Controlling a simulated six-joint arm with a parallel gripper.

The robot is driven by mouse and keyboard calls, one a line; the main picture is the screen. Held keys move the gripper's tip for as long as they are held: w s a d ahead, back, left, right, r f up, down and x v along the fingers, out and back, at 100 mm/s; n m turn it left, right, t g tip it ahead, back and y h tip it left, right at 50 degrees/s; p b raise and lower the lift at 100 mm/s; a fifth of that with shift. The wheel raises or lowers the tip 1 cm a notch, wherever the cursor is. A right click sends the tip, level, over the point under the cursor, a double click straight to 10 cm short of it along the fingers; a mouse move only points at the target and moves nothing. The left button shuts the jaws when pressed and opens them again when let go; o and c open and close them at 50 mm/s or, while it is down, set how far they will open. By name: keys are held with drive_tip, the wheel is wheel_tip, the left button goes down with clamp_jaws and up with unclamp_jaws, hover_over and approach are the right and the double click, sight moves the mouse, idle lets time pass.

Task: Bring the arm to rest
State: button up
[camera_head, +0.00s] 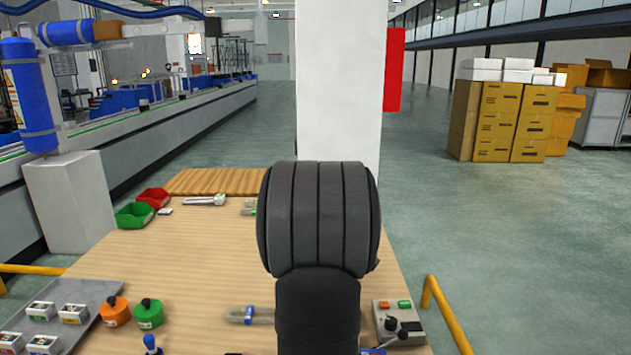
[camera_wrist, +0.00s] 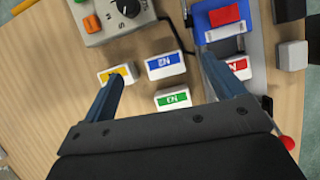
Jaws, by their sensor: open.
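My gripper (camera_wrist: 160,85) is open and empty in the wrist view, its two dark blue fingers spread apart above the wooden table (camera_wrist: 45,70). White blocks lie below and around the fingers: one with a blue N2 label (camera_wrist: 166,66), one with a green label (camera_wrist: 172,100), one with a yellow label (camera_wrist: 117,75) by the left finger, and one with a red label (camera_wrist: 238,68) by the right finger. In the head view my dark arm stands upright in the middle and hides my gripper and part of the table.
A control box with a knob (camera_wrist: 127,8) and a blue-and-red fixture (camera_wrist: 222,18) stand close beyond the fingers.

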drive_tip(key=w+f, duration=0.1)
drive_tip(key=w, duration=0.5)
drive_tip(key=shift+w+a+f, duration=0.2)
drive_tip(key=shift+a+f, duration=0.1)
drive_tip(key=shift+a, duration=0.1)
